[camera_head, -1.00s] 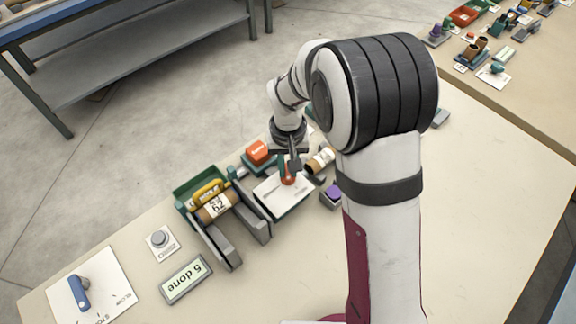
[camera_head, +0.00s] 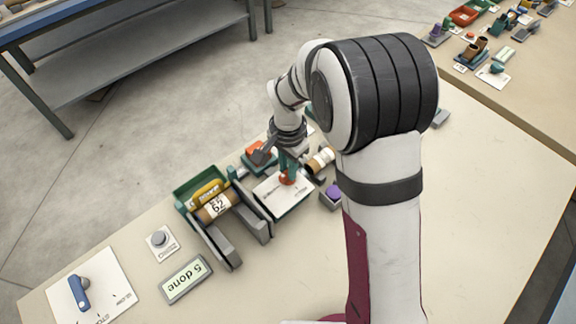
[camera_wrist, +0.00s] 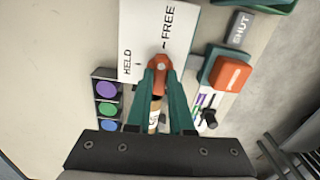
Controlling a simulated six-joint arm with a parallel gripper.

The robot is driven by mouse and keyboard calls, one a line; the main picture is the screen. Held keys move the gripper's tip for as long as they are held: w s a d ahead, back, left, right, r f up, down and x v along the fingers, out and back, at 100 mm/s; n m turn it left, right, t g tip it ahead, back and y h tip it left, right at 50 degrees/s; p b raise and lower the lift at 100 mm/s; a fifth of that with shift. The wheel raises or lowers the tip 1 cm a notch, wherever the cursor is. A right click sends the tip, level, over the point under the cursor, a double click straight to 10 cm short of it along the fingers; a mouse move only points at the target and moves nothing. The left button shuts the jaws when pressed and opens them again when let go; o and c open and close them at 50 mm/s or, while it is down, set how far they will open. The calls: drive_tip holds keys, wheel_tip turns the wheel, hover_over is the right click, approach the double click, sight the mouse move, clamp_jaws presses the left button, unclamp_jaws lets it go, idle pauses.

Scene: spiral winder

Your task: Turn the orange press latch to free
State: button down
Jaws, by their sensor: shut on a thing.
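The orange press latch (camera_wrist: 161,64) shows in the wrist view beside a white plate (camera_wrist: 148,20) marked HELD and FREE. My gripper (camera_wrist: 160,78) has its teal fingers closed on the latch. The fingers hide part of the latch, so which mark it points to is hard to tell. In the head view the latch (camera_head: 287,180) is a small orange spot at the white plate, directly below my gripper (camera_head: 288,168).
An orange block (camera_wrist: 231,74) stands right of my fingers, near a SHUT label (camera_wrist: 240,27). Purple, green and blue round buttons (camera_wrist: 107,108) are at left. In the head view, a labelled roll (camera_head: 217,207) and "5 done" display (camera_head: 187,279) lie left.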

drive_tip(key=shift+m, duration=0.5)
drive_tip(key=c, duration=0.8)
unclamp_jaws()
drive_tip(key=shift+r, duration=0.1)
wheel_tip(320, 180, up, 16)
drive_tip(key=shift+f, duration=0.2)
